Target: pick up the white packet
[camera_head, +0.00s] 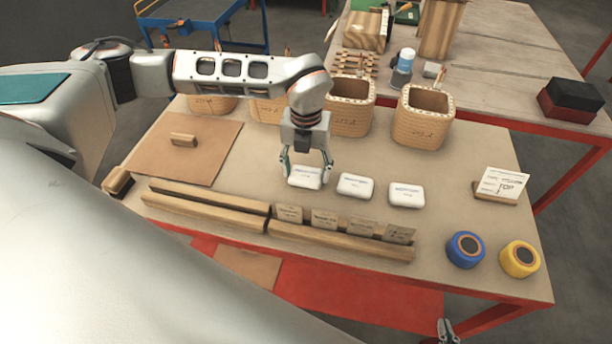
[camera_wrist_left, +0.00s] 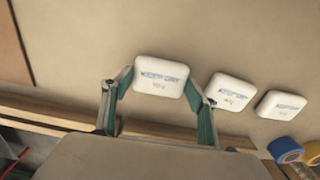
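Several white packets with blue print lie in a row on the table. The leftmost white packet (camera_head: 306,177) is right at my left gripper (camera_head: 306,170). In the left wrist view this packet (camera_wrist_left: 161,75) lies just beyond and between the spread fingers of the left gripper (camera_wrist_left: 157,98). The left gripper is open, and I cannot tell whether it touches the packet. The middle packet (camera_head: 355,186) and the right packet (camera_head: 406,195) lie apart to its right. My right gripper (camera_head: 449,331) shows only as a small part at the bottom edge.
Wooden rails (camera_head: 340,240) with small cards run in front of the packets. Woven baskets (camera_head: 422,116) stand behind. Blue tape (camera_head: 466,249) and yellow tape (camera_head: 520,259) sit at the front right. A brown board (camera_head: 208,135) lies at the left, and a card stand (camera_head: 499,186) at the right.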

